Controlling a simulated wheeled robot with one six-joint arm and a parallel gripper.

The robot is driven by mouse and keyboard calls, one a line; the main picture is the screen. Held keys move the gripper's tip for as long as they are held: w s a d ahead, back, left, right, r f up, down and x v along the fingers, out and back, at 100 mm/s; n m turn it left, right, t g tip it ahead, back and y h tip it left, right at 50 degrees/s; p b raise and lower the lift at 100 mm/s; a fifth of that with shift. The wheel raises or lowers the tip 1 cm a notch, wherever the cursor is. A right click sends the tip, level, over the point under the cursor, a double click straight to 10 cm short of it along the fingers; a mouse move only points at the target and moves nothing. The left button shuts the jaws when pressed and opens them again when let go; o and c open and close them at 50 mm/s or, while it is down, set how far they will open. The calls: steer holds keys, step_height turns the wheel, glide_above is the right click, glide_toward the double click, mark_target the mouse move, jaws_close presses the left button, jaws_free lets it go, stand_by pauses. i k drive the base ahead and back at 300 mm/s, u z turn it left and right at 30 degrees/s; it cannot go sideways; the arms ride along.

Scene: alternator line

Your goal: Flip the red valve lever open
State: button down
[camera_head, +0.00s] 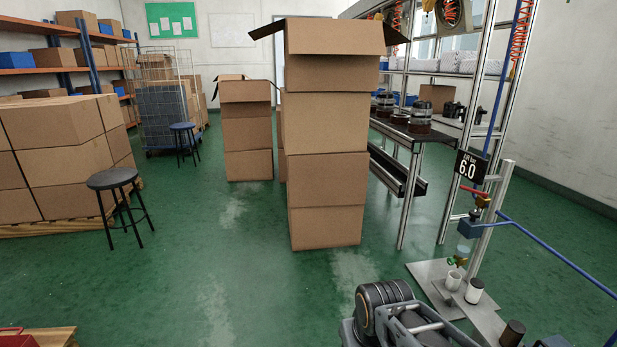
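The red valve lever (472,190) is a small thin bar on top of a brass-coloured valve body (482,200), at the right of the head view. It looks roughly level, tilted slightly along the pipe stand; its exact angle is too small to tell. A blue block (470,229) sits just below the valve, with a clear bowl under it. Dark and grey links of my arm show at the bottom centre, below and left of the valve and well apart from it. My gripper's fingertips cannot be made out in this view.
Blue air lines run right. A grey base plate (436,271) with small cups lies below. Stacked cartons (326,170) stand left of the metal frame. Green floor lies open between.

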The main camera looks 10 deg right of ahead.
mark_target(485, 194)
steer(key=i, duration=1.8)
steer(key=z, duration=1.45)
steer(key=i, duration=1.65)
steer(key=u, duration=0.05)
